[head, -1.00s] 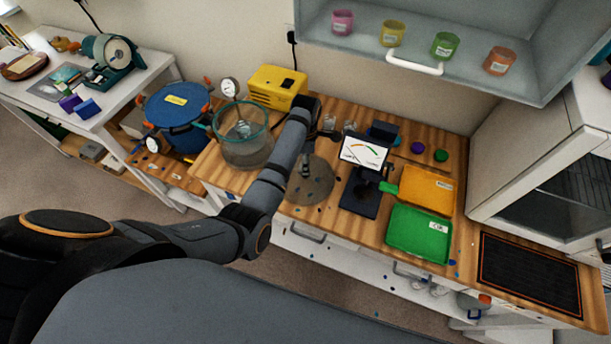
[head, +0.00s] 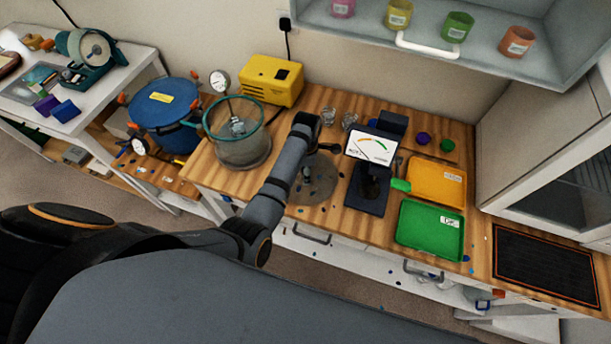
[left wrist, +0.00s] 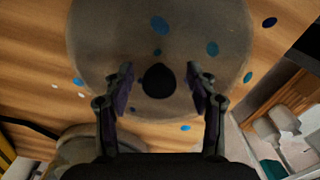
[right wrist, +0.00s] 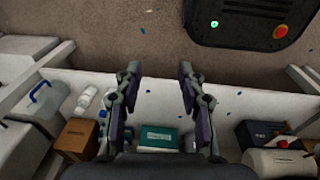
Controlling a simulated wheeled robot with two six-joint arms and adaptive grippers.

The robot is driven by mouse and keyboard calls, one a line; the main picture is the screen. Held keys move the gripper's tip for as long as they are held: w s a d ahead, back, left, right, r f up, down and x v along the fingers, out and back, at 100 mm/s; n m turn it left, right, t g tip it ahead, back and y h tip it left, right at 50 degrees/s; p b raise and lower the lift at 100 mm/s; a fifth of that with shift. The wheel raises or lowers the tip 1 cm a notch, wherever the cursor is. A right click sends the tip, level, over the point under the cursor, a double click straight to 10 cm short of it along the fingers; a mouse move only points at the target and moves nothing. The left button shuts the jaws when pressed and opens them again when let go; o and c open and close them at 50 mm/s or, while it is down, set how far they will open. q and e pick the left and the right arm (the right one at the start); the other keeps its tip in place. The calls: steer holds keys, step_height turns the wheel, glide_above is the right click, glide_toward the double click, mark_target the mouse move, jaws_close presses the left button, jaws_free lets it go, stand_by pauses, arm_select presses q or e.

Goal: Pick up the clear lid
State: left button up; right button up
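The clear lid (head: 322,188) is a round, see-through disc lying on the wooden bench, right of the glass vessel. In the left wrist view the lid (left wrist: 105,45) fills the upper middle, with a dark round knob (left wrist: 158,80) on it. My left gripper (left wrist: 160,78) is open, its two fingers on either side of the knob with gaps showing; I cannot tell its height over the knob. In the head view my left arm hides part of the lid and the fingers. My right gripper (right wrist: 160,72) is open and empty, above the floor and a low shelf.
A glass vessel with a teal rim (head: 240,150) stands left of the lid. A dark scale with a dial (head: 368,190) stands close on its right. Beyond are a green tray (head: 408,236) and a yellow tray (head: 420,196).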

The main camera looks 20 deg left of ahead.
arm_select(q)
steer(key=shift+d+r, duration=0.1)
steer(key=shift+d, duration=0.1)
steer(key=c, duration=0.5)
steer(key=shift+a, duration=0.2)
jaws_close()
